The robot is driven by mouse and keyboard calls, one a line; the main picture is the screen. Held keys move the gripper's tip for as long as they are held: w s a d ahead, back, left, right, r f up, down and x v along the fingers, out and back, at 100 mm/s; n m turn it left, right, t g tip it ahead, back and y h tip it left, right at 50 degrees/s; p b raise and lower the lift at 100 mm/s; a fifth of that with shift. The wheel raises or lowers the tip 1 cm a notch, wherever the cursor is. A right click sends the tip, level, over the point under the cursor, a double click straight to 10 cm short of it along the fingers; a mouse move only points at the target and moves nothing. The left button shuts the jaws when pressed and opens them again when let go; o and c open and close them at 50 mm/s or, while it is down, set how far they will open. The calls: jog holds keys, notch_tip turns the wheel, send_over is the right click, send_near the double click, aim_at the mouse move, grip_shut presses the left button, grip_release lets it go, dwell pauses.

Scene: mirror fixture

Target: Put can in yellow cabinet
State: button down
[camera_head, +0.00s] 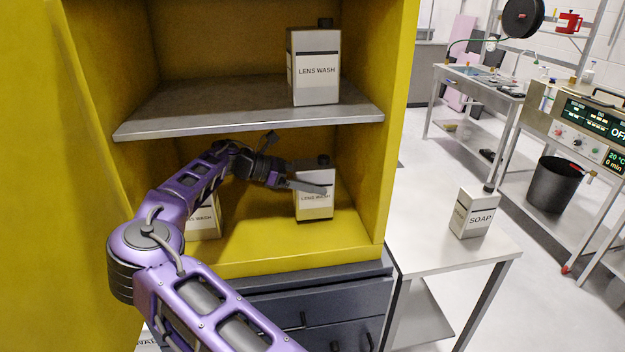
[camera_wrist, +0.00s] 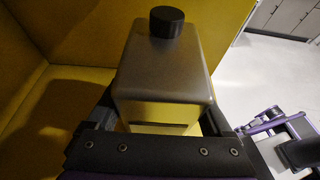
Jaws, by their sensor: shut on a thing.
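The yellow cabinet (camera_head: 395,120) stands open with a grey middle shelf (camera_head: 230,112). My gripper (camera_head: 312,188) reaches into its lower compartment and is shut on a can (camera_head: 316,208) labelled LENS WASH. The can is upright, at the right of the yellow cabinet floor; I cannot tell whether it touches the floor. In the wrist view the same can (camera_wrist: 165,75), grey with a black cap, sits between the fingers (camera_wrist: 158,120). Another LENS WASH can (camera_head: 203,220) stands at the lower left, partly hidden by my arm. A third LENS WASH can (camera_head: 316,70) stands on the shelf.
A SOAP can (camera_head: 474,212) stands on a white side table (camera_head: 430,240) right of the cabinet. Dark drawers (camera_head: 320,305) lie below the cabinet. The cabinet's right wall is close to the held can. A black bin (camera_head: 552,185) and lab benches stand farther right.

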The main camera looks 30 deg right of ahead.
jog(key=shift+f, duration=0.3)
grip_release()
jog(key=shift+f, duration=0.1)
jog(key=shift+r, duration=0.65)
jog(key=v, duration=1.2)
jog(key=shift+p, duration=0.3)
jog(key=shift+f, duration=0.15)
